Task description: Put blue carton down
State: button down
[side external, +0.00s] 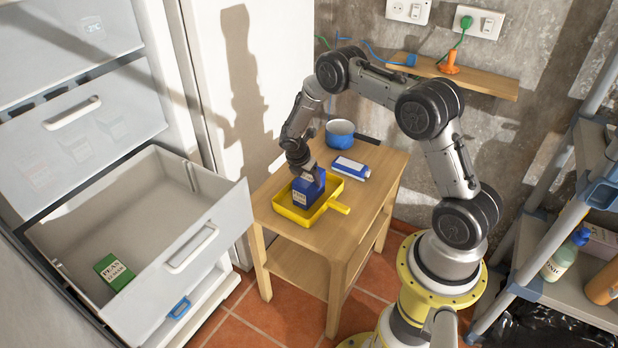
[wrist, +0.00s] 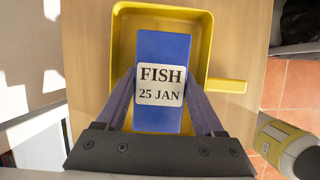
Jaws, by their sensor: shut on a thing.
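The blue carton (side external: 308,190) stands upright in or just over the yellow tray (side external: 338,207) on the small wooden table (side external: 290,236). In the wrist view the carton (wrist: 163,52) bears a white label reading "FISH 25 JAN". My gripper (side external: 307,172) comes from above and is shut on the carton. In the wrist view its two fingers press on the carton's sides, with the yellow tray (wrist: 203,24) around and below. I cannot tell whether the carton's base touches the tray floor.
A blue pan (side external: 341,136) and a blue-and-white box (side external: 350,167) sit behind the tray. An open freezer drawer (side external: 205,240) at left holds a green peas carton (side external: 114,272). Shelving (side external: 560,235) stands at right. The table's front right is clear.

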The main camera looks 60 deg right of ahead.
grip_release()
jog(key=shift+f, duration=0.15)
